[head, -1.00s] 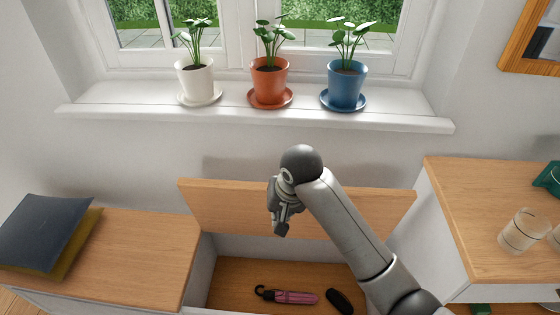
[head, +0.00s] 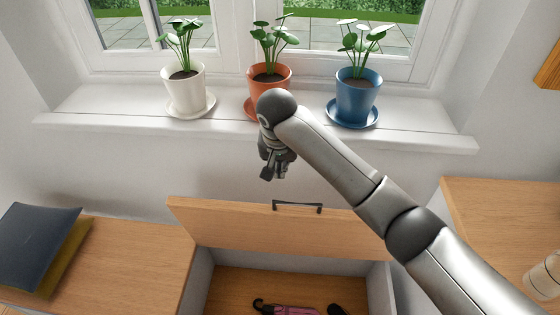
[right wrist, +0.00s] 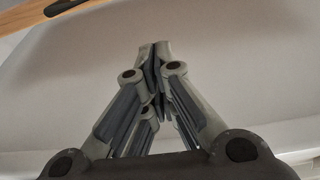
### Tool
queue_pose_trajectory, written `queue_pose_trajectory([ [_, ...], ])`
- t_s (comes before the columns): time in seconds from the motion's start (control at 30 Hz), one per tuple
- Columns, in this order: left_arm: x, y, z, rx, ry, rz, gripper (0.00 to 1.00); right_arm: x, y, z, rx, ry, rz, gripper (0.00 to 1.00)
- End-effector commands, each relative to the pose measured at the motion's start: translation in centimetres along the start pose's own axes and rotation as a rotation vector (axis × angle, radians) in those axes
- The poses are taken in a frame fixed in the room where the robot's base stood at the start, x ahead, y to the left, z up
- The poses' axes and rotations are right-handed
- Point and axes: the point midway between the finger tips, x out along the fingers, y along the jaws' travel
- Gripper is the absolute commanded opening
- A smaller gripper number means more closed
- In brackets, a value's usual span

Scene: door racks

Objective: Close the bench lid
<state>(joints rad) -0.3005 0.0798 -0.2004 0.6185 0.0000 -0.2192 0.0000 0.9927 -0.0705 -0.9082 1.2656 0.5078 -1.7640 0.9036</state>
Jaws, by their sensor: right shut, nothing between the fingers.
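The wooden bench lid (head: 240,228) stands raised, tilted up at the back of the open bench box, with a dark handle (head: 298,206) near its top edge. Its edge also shows at the top left of the right wrist view (right wrist: 40,18). My right gripper (head: 272,176) is shut and empty, above the lid's top edge and in front of the wall below the sill. It appears apart from the lid. In the right wrist view the closed fingertips (right wrist: 155,48) point at a pale, blank surface. My left gripper is not in view.
The bench box (head: 240,288) holds a pink folded umbrella (head: 290,309) and a dark object (head: 337,310). Cushions (head: 40,245) lie on the bench at left. Potted plants in white (head: 185,92), orange (head: 268,78) and blue (head: 357,97) pots stand on the sill. A wooden-topped cabinet (head: 500,215) is at right.

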Motion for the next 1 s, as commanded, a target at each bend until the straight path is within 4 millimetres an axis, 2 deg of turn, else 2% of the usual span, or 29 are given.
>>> queue_pose_trajectory([
  [0.1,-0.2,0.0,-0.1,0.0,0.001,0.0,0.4,2.5,0.1,0.0,0.001,-0.003,0.004,0.0],
  [0.3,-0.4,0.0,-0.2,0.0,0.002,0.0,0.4,6.4,0.1,0.1,0.002,-0.003,0.003,0.0],
  [0.7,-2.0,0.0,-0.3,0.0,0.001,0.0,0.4,5.0,0.1,3.5,0.0,0.0,0.0,0.0],
  [1.0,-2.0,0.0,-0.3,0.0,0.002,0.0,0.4,5.0,0.0,3.8,0.0,0.0,0.0,0.0],
])
